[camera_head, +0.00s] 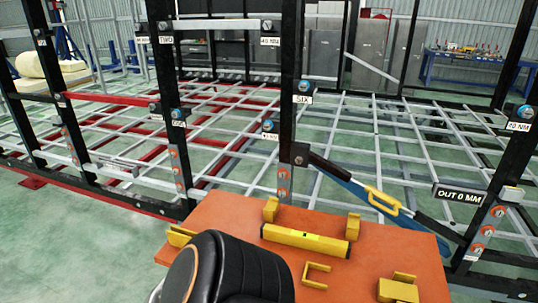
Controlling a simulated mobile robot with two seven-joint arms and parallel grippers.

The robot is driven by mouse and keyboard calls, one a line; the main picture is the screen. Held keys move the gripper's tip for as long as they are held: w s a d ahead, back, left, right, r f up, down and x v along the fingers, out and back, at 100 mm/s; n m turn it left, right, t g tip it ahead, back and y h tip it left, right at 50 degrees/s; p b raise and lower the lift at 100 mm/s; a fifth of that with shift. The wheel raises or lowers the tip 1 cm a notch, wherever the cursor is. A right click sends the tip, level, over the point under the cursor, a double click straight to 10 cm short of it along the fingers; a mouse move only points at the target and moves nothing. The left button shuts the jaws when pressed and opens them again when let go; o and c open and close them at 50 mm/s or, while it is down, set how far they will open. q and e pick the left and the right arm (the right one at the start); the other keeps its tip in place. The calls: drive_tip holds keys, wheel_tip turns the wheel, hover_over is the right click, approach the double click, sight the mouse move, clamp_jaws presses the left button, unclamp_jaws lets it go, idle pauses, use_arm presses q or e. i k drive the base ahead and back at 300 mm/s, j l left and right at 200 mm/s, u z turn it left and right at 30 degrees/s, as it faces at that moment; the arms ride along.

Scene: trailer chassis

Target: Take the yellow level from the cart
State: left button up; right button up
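The yellow level (305,240) is a long yellow bar lying on the orange top of the cart (375,260), in the middle of the head view. It lies slightly tilted across the picture, with its right end lower. Nothing is holding it. Neither of my grippers shows in the head view. A black rounded link with an orange ring, part of my own arm, covers the lower left of the cart top and comes close to the level's left end.
Yellow brackets lie around the level: one behind it (271,209), one in front (316,275), another at the right front (398,289). Behind the cart stands a black-posted trailer frame with grey and red bars. A blue and black bar with a yellow handle (382,201) slopes across it.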

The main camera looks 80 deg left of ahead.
sight(318, 243)
drive_tip(key=u, duration=1.5)
